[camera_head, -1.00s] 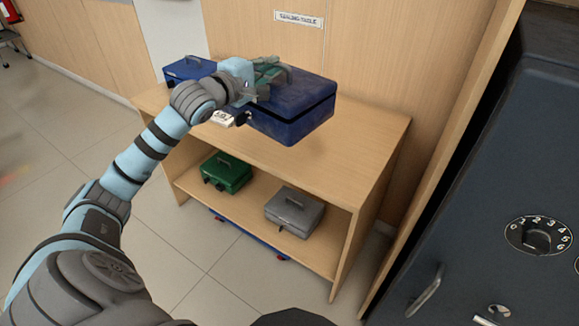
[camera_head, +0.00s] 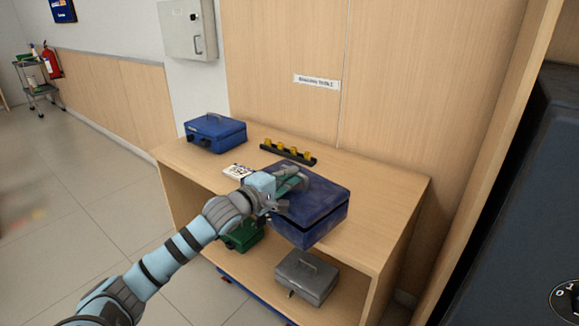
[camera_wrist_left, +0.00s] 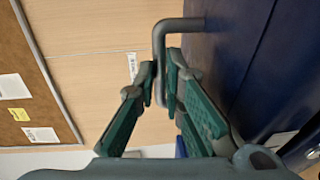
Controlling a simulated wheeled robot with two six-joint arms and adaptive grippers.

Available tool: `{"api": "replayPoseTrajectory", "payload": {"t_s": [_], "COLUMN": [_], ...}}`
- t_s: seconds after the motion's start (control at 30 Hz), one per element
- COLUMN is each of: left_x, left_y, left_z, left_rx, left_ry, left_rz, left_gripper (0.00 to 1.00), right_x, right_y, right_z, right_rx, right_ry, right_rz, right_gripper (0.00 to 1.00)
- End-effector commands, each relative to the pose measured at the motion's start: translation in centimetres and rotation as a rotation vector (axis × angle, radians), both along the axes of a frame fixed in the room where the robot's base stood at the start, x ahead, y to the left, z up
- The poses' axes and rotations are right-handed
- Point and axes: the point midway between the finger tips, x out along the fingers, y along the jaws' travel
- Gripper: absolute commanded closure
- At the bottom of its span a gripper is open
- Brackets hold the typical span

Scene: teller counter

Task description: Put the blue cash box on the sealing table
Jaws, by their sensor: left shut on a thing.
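The large dark blue cash box (camera_head: 318,205) hangs from my left gripper (camera_head: 285,184) at the front of the sealing table (camera_head: 375,205). Its lower front corner overlaps the table's front edge in the head view; I cannot tell whether it touches the top. In the left wrist view, my gripper (camera_wrist_left: 165,85) is shut on the box's grey bar handle (camera_wrist_left: 160,50), with the blue box side (camera_wrist_left: 230,60) at right. A smaller blue box (camera_head: 215,133) stands at the table's back left. My right gripper is not in view.
A black rack with yellow knobs (camera_head: 288,152) lies at the table's back, and a white card (camera_head: 237,171) left of the held box. A green box (camera_head: 243,236) and grey box (camera_head: 306,277) sit on the lower shelf. The tabletop's right part is clear.

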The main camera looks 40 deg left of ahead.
Motion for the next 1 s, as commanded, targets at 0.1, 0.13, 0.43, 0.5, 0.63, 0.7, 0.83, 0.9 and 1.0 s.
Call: {"api": "replayPoseTrajectory", "payload": {"t_s": [0.1,0.13,0.43,0.5,0.63,0.7,0.83,0.9,1.0], "left_x": [0.0,0.0,0.0,0.0,0.0,0.0,0.0,0.0,0.0], "left_y": [-0.1,-0.1,-0.1,-0.1,0.0,0.0,0.0,0.0,0.0], "left_z": [-1.9,-2.5,-4.8,-4.8,-5.2,-5.2,-5.2,-5.2,-5.2], "left_rx": [-0.002,-0.001,0.001,0.001,-0.002,-0.002,-0.002,-0.002,-0.001], "left_ry": [-0.005,-0.005,-0.007,-0.007,0.002,0.002,0.002,0.002,0.001], "left_rz": [-0.002,-0.002,-0.003,-0.002,0.001,0.0,0.0,0.0,0.0], "left_gripper": [1.0,1.0,1.0,1.0,0.84,0.73,0.7,0.7,0.7], "right_x": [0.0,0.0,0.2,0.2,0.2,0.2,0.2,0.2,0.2], "right_y": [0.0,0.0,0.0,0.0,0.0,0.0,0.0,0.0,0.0], "right_z": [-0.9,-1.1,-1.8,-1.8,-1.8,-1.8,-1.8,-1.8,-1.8], "right_rx": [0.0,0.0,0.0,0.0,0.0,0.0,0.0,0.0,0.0], "right_ry": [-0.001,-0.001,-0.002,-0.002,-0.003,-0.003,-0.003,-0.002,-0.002], "right_rz": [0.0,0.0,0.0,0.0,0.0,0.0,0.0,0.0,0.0], "right_gripper": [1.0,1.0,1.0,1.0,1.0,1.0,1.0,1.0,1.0]}}
